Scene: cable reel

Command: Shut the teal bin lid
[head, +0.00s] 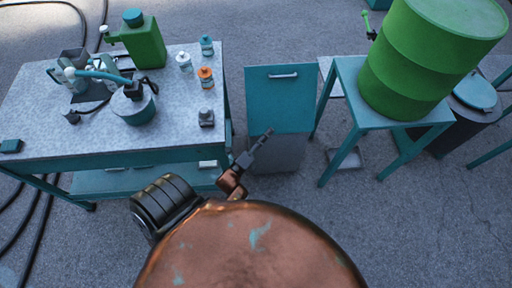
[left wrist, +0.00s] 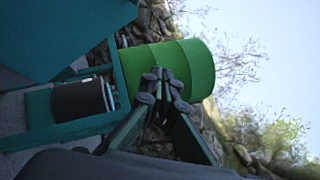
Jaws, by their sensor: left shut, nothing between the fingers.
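The teal bin stands between the workbench and the drum stand. Its teal lid (head: 280,105) shows as a flat panel with a pale handle (head: 284,75) near the far edge. The bin's grey body (head: 277,154) shows below the lid's near edge. I cannot tell from this angle how far the lid is raised. My left gripper (head: 268,133) is shut and empty, its tips in front of the lid's near edge in the picture; contact is unclear. Its fingers also show in the left wrist view (left wrist: 164,80), with a large teal panel (left wrist: 65,30) at upper left. My right gripper is out of view.
The workbench (head: 30,138) at left holds a green can (head: 143,42), small bottles and a teal-topped pot. At right a green drum (head: 425,55) rests on a teal stand (head: 350,95), close to the bin. Cables lie at far left. The floor in front of the bin is open.

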